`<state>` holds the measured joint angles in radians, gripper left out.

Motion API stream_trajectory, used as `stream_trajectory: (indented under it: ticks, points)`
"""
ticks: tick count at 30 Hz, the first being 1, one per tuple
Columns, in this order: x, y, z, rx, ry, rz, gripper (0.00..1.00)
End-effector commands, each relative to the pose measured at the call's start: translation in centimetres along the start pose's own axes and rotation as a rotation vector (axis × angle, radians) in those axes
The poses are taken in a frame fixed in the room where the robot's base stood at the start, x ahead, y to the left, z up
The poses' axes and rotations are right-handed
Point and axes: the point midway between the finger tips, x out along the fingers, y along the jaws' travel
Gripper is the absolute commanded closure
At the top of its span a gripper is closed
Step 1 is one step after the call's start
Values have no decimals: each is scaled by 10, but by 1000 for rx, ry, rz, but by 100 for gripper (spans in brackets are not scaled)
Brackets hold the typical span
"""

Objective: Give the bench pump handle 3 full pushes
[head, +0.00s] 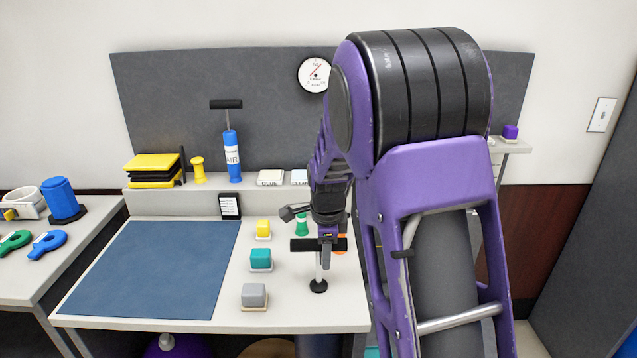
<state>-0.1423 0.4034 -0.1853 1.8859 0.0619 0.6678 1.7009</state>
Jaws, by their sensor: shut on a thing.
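The bench pump has a black T-handle (302,244) on a pale rod (318,266). The rod rises from a round black base (318,286) on the right part of the bench. The handle stands above the base with a length of rod showing. My gripper (327,238) comes down from above and is shut on the handle, right of its middle. The gripper and wrist hide part of the handle. A blue pump labelled AIR (232,158), with its own black T-handle, stands on the raised shelf at the back.
Yellow (263,227), teal (261,258) and grey (254,294) blocks stand left of the pump. A green spool-shaped thing (302,226) and a partly hidden orange thing (342,243) are close behind the handle. A blue mat (155,270) lies clear on the left.

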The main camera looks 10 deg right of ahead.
Motion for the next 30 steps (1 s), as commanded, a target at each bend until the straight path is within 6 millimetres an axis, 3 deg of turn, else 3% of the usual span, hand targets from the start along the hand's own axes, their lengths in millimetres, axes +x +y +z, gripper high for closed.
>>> stream_trajectory:
  ticks: [1,10,23,30]
  points:
    - [-14,-4,0,-1,-1,-4,100]
    - [-62,-14,0,-1,-1,-6,100]
    - [-66,-14,0,0,-1,-5,100]
    - [-98,-21,0,-1,-2,-6,100]
